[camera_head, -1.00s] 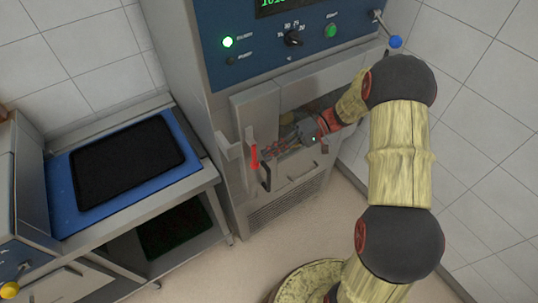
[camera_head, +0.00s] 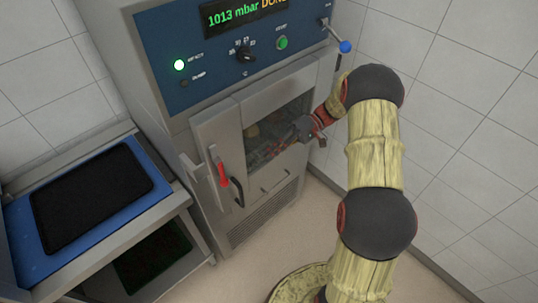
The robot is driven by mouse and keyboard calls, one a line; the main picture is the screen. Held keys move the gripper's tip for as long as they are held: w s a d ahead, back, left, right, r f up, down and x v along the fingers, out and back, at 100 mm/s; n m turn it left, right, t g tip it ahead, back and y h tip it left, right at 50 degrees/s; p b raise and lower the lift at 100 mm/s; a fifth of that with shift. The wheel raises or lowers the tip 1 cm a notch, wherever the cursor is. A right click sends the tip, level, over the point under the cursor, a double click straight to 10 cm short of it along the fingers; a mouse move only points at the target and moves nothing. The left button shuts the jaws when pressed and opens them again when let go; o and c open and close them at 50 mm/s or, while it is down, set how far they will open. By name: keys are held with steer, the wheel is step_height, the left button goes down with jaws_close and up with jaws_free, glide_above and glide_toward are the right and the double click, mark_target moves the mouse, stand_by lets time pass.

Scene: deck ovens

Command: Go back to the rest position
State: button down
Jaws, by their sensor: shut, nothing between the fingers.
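My gripper (camera_head: 272,150) is at the end of my arm, in front of the window of the oven door (camera_head: 275,125). Its fingers look closed and hold nothing. The fingers are small and dark against the glass, and I cannot tell whether they touch it. The oven (camera_head: 160,110) is a tall grey cabinet with a blue panel. Its door looks shut, with a dark handle that has a red part (camera_head: 223,175) at its left side. Some yellowish contents show dimly behind the window.
A steel table (camera_head: 185,197) at the left carries a blue mat (camera_head: 30,250) with a black tray (camera_head: 95,190); a dark tray (camera_head: 150,255) lies on its lower shelf. The panel's display (camera_head: 245,14) reads 1013 mbar DONE. A blue-knobbed lever (camera_head: 344,46) sticks out at the right, near the tiled wall.

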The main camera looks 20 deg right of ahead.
stand_by(0.3)
steer(key=s+d+f+m+h, duration=0.1)
steer(key=s+f+m+h, duration=0.25)
steer(key=f+m, duration=0.2)
steer(key=s+r+g+h, duration=0.1)
steer(key=s+r+h, duration=0.25)
steer(key=s, duration=0.25)
steer(key=s+a+r+n+t+h, duration=0.1)
steer(key=s+a+r+t+h, duration=0.2)
steer(key=s+r, duration=0.4)
steer(key=s+a+r+n+t+h+b, duration=0.1)
steer(key=s+a+r+t+h, duration=0.3)
steer(key=r, duration=0.9)
steer(key=s+n+t, duration=0.1)
steer(key=s, duration=0.1)
steer(key=shift+s+a+r, duration=0.35)
steer(key=shift+s+a, duration=0.05)
steer(key=shift+n, duration=0.25)
